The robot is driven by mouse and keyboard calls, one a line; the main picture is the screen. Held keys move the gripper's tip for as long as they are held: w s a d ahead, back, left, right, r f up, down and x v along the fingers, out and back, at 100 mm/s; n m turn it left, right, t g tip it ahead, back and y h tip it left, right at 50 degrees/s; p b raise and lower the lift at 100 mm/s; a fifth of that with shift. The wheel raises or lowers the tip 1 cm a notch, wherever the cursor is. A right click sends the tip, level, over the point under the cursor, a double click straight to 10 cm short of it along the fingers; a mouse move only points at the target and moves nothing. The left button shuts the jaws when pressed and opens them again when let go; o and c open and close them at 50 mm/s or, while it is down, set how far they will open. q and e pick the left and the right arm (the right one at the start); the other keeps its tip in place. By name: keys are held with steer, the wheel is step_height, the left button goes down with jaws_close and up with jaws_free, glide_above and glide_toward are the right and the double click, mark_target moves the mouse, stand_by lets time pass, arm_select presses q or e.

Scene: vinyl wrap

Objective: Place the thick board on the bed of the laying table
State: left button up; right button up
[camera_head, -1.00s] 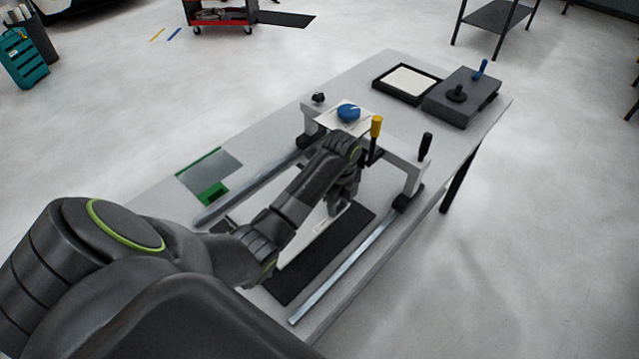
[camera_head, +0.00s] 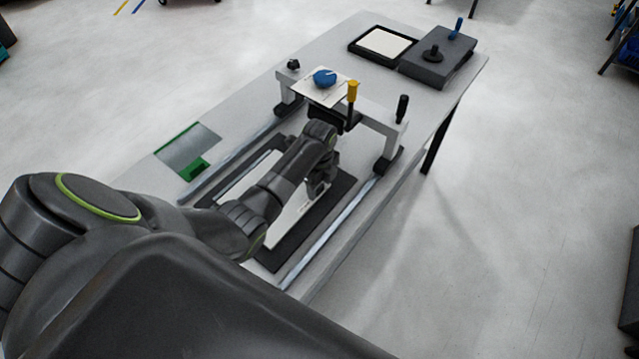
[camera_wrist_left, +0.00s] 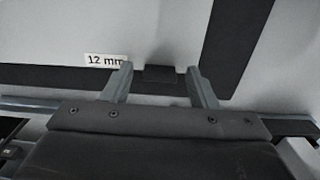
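The white thick board (camera_head: 287,222) lies flat over the dark bed (camera_head: 298,246) of the laying table, with dark margin showing around it. My arm covers its middle. In the left wrist view the board (camera_wrist_left: 55,28) carries a "12 mm" label, and the dark bed (camera_wrist_left: 225,50) borders it. My left gripper (camera_head: 319,190) is low over the board's right part. In the wrist view its fingers (camera_wrist_left: 160,80) stand apart, with a small dark block or notch at the board's edge between them, touching neither finger. My right gripper is not in view.
Metal rails flank the bed, left (camera_head: 228,162) and right (camera_head: 333,230). A gantry (camera_head: 378,122) with a blue knob, yellow handle and black handle stands beyond my gripper. A green-edged plate (camera_head: 188,150) lies left. A black tray (camera_head: 357,49) and dark box (camera_head: 437,66) sit at the far end.

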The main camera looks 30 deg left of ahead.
arm_select(q)
steer(key=shift+r, duration=0.1)
step_height(320, 180, up, 12)
steer(key=b, duration=0.2)
stand_by(0.5)
steer(key=shift+d, duration=0.1)
stand_by(0.4)
